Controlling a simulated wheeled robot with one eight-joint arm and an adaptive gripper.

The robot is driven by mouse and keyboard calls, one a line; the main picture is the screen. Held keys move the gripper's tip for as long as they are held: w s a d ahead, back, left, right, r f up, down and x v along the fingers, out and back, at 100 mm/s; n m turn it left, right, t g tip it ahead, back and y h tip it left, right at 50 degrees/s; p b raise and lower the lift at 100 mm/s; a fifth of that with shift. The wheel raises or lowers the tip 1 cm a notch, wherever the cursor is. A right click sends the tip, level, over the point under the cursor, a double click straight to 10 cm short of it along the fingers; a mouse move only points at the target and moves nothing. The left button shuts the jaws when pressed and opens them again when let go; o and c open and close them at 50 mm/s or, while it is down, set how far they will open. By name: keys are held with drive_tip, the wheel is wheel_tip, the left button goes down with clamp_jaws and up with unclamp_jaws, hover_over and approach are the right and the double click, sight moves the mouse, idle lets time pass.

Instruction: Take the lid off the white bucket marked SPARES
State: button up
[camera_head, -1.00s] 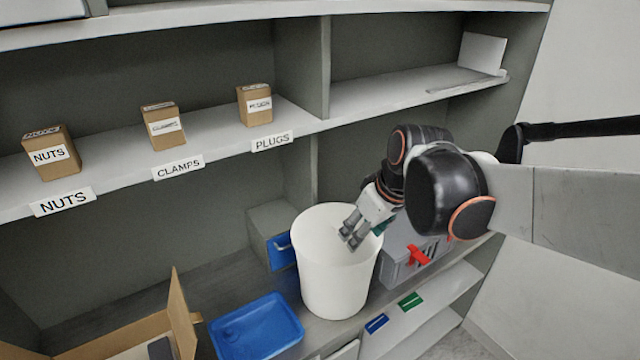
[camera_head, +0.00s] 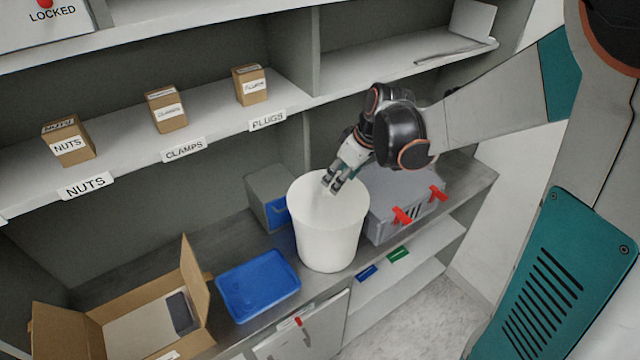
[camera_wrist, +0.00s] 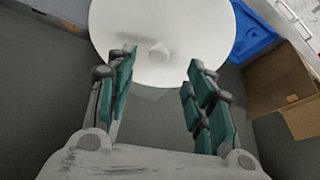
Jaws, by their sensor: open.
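The white bucket (camera_head: 328,248) stands upright on the worktop in the head view, with no marking visible on the side facing me. Its round white lid (camera_head: 308,196) covers the top. In the wrist view the lid (camera_wrist: 195,25) is a white disc with a small pale knob (camera_wrist: 158,50) near its middle. My gripper (camera_head: 333,185) reaches over the lid from the right. In the wrist view my gripper (camera_wrist: 160,68) is open, its fingers wide apart, with the knob showing between and ahead of the fingertips. I cannot tell how high the fingertips are above the lid.
A blue tray (camera_head: 257,287) and an open cardboard box (camera_head: 200,280) are left of the bucket. A grey case (camera_head: 385,215) with red latches stands close on its right. A grey box (camera_head: 262,190) with a blue front is behind left. A shelf (camera_head: 215,128) with labelled cartons runs above.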

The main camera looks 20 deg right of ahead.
sight(328, 190)
drive_tip(key=shift+w+b+x, duration=0.2)
drive_tip(key=shift+b+x, duration=0.1)
drive_tip(key=shift+x, duration=3.4)
drive_tip(key=shift+a+r, duration=0.1)
drive_tip(key=shift+r, duration=0.05)
clamp_jaws()
